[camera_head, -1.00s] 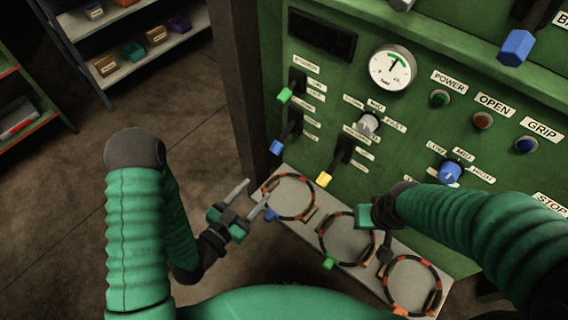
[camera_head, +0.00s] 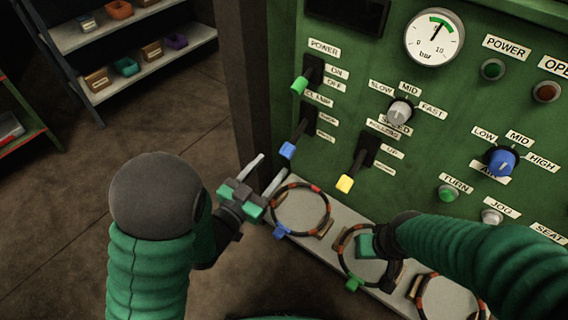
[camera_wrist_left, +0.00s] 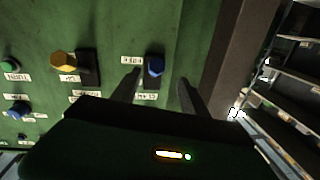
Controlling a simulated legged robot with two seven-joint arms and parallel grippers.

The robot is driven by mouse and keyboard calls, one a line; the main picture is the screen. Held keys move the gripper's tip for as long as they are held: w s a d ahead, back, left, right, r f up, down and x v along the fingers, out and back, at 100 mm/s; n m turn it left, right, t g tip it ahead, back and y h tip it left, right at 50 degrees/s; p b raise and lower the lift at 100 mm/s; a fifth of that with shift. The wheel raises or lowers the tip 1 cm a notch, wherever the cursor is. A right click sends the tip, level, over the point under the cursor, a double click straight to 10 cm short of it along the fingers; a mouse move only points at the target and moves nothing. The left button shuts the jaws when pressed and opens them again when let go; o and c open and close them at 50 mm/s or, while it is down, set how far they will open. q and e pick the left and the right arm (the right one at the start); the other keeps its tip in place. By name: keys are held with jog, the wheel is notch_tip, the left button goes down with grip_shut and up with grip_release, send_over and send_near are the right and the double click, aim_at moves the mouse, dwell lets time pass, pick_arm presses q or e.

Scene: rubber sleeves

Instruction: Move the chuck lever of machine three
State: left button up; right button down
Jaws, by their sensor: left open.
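The green machine panel (camera_head: 420,150) carries a blue-tipped lever (camera_head: 288,150) beside a label that seems to read CLAMP. A green-tipped lever (camera_head: 299,85) is above it and a yellow-tipped lever (camera_head: 345,183) to its right. I cannot make out a CHUCK label or machine number. My left gripper (camera_head: 265,171) is open and empty, below and left of the blue lever. In the left wrist view the blue lever (camera_wrist_left: 155,68) appears between my open fingers (camera_wrist_left: 159,88), ahead of them. My right gripper (camera_head: 376,250) is over the ledge; its fingers are unclear.
A pale ledge (camera_head: 327,246) below the panel holds several banded rings, including one (camera_head: 328,210) near my left gripper. A dark post (camera_head: 246,90) stands left of the panel. Shelves with small bins (camera_head: 125,66) are at the back left. Floor between is clear.

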aim_at(287, 151)
jog(key=f+b, duration=0.2)
jog(key=f, duration=0.1)
jog(key=d+f+b, duration=0.1)
jog(key=f, duration=0.1)
jog(key=shift+f, duration=0.2)
pick_arm(q)
jog(key=x, duration=0.7)
jog(key=shift+s+d, duration=0.1)
jog(key=shift+d, duration=0.3)
jog(key=shift+w+b, duration=0.3)
jog(key=shift+w, duration=0.1)
pick_arm(e)
jog(key=shift+a, duration=0.2)
pick_arm(q)
jog(key=shift+r, duration=0.1)
jog(key=shift+d, duration=0.1)
jog(key=shift+d, duration=0.15)
jog(key=c, duration=0.4)
pick_arm(e)
jog(key=shift+d, duration=0.15)
pick_arm(q)
grip_shut()
